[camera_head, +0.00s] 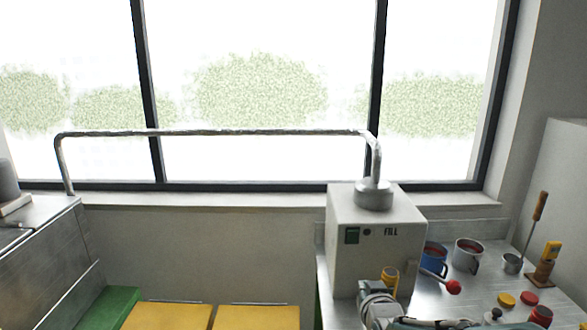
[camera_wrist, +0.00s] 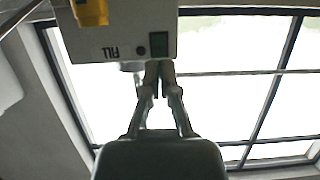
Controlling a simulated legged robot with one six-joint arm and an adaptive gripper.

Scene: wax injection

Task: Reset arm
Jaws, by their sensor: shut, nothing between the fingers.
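My gripper (camera_wrist: 159,68) shows in the wrist view with its two fingers closed together and nothing visible between them. That view is upside down, and the fingertips overlap the edge of the white FILL machine (camera_wrist: 112,32); I cannot tell how far apart they are. In the head view part of my arm shows low at the front of the FILL machine (camera_head: 350,215); my fingertips are not clear there. A yellow part (camera_head: 391,277) is at the machine's front, and a yellow part also shows in the wrist view (camera_wrist: 90,12).
A metal worktop (camera_head: 480,290) at right holds a blue mug (camera_head: 433,257), a grey mug (camera_head: 468,254), a small cup (camera_head: 512,263) and a red-knobbed lever (camera_head: 453,287). A pipe (camera_head: 220,133) runs left from the machine before the window. Yellow panels (camera_head: 167,316) lie at lower left.

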